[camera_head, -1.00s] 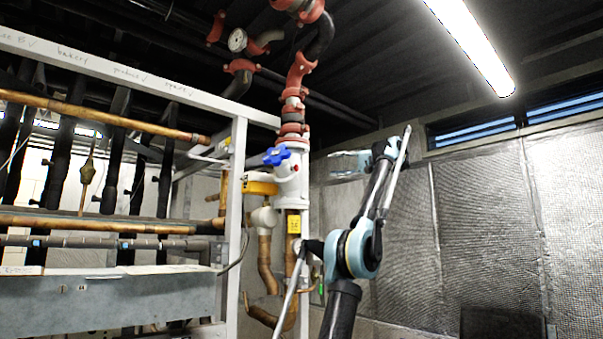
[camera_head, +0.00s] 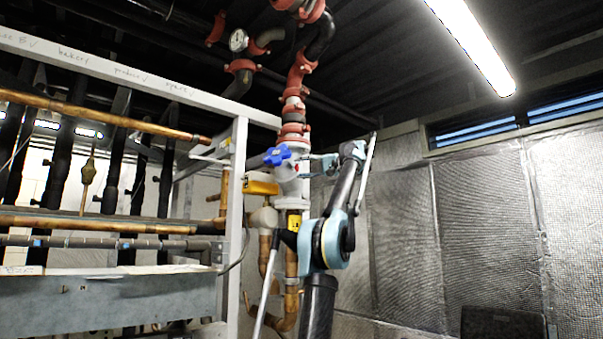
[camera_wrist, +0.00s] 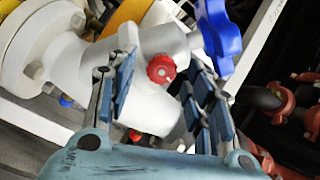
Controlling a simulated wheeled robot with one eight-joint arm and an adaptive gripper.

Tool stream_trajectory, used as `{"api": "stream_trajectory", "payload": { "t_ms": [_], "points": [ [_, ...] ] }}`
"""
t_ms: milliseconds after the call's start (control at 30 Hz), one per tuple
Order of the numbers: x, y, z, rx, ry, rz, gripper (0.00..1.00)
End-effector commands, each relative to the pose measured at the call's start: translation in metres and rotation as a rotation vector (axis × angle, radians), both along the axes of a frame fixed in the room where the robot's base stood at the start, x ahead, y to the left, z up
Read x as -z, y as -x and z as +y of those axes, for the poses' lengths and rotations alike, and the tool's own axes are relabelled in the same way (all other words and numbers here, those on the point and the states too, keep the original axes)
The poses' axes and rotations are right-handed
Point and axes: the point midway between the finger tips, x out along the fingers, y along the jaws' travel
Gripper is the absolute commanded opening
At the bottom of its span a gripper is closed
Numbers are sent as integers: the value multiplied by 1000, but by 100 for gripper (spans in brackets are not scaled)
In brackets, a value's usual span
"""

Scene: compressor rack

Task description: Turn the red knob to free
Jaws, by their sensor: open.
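I see no contact with the knob. In the head view the white valve (camera_head: 291,172) stands on the vertical pipe, and my gripper (camera_head: 318,164) is close to its right side. The knob is hard to make out there, near the gripper's tips.
A blue star-shaped handle (camera_head: 277,155) sticks out left of the valve; it also shows close to the right finger in the wrist view (camera_wrist: 222,40). A yellow part (camera_head: 262,187) is below it. A white frame post (camera_head: 236,210) stands left. Free room lies to the right.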

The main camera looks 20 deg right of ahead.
Motion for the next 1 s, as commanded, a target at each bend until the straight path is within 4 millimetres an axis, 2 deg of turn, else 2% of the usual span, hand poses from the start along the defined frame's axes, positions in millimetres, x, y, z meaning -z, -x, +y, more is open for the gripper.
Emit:
{"api": "stream_trajectory", "payload": {
  "t_ms": [300,500,700,1000],
  "points": [
    [0,-1,2,0,0,0,48],
    [0,-1,1,0,0,0,4],
    [1,-2,1,-1,11,-10,4],
    [1,-2,1,-1,116,-127,4]
  ]
}}
